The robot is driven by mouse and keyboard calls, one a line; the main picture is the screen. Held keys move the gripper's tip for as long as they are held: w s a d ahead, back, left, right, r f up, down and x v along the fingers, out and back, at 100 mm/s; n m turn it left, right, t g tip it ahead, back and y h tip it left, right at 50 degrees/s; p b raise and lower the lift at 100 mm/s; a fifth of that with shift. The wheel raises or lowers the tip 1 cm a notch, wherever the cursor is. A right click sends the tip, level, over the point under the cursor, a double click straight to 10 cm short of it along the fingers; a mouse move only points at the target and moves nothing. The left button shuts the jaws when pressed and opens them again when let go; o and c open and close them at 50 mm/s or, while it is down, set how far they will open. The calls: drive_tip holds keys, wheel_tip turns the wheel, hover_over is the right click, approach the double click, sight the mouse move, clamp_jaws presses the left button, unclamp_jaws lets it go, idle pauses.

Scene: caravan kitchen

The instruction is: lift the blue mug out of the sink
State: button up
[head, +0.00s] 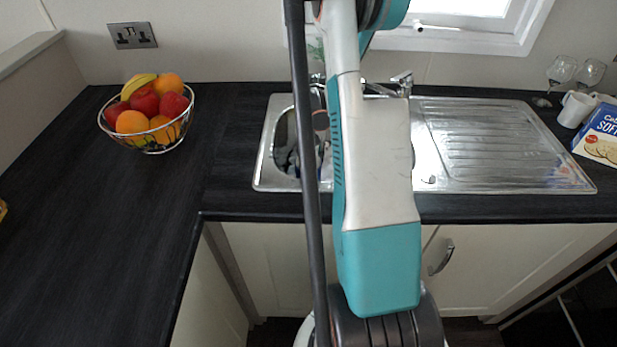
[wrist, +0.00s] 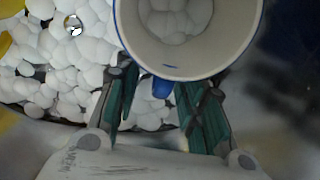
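The blue mug (wrist: 190,58) shows at the top of the wrist view, seen from above. It has a pale inside, a blue rim and white suds at its bottom. Its blue handle (wrist: 162,88) points toward my gripper (wrist: 160,95). The teal fingers stand apart, one on each side of the handle, with gaps showing; I cannot tell whether they touch the mug. In the head view my arm covers much of the metal sink (head: 262,165), and the mug and gripper are hidden there.
White suds (wrist: 60,60) surround the mug on the left, with yellow items at the left edge. In the head view, a fruit bowl (head: 150,140) stands left of the sink. A white mug (head: 575,108), glasses (head: 560,72) and a blue box (head: 600,135) stand right.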

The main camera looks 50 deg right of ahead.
wheel_tip(320, 180, down, 2)
drive_tip(key=shift+r, duration=0.1)
clamp_jaws()
drive_tip(key=shift+r, duration=0.1)
wheel_tip(320, 180, up, 20)
drive_tip(key=p, duration=0.6)
drive_tip(key=shift+p, duration=0.35)
drive_tip(key=shift+s+a+r, duration=0.15)
drive_tip(key=shift+s+a, duration=0.8)
drive_tip(key=shift+a, duration=0.25)
